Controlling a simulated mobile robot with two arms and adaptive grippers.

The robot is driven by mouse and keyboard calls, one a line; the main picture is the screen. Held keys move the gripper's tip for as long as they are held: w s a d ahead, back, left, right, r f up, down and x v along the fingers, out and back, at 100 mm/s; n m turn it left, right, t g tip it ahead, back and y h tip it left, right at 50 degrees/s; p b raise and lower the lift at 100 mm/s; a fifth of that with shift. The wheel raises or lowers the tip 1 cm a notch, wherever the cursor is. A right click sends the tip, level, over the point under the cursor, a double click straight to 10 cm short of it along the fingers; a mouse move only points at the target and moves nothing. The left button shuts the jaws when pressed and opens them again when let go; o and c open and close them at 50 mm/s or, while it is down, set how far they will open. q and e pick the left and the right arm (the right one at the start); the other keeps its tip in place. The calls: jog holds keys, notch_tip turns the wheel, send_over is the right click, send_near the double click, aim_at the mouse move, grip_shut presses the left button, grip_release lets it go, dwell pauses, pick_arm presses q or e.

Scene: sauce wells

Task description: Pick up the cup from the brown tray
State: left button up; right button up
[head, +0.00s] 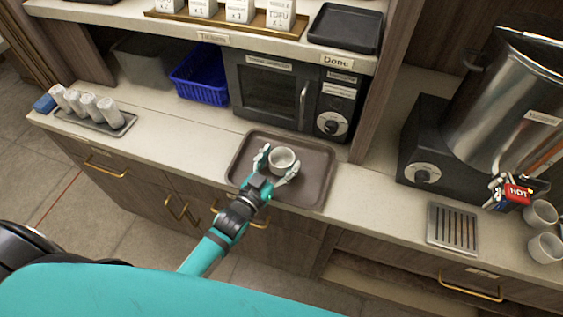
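A small white cup (282,157) stands upright on the brown tray (315,183), which lies on the counter in front of the microwave. My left gripper (280,158) reaches over the tray's front edge, with its fingers spread wide on the left and right front sides of the cup. It looks open; whether either finger touches the cup is unclear. The cup appears to rest on the tray. My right gripper is not in view.
The black microwave (268,90) stands close behind the tray. A metal urn (508,100) with a red HOT tag is at the right, near a drip grate (453,228) and two more cups (545,247). A small tray of cylinders (95,124) is at the left.

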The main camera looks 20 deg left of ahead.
pick_arm(q)
jog(key=c, duration=0.8)
jog(key=shift+r, duration=0.1)
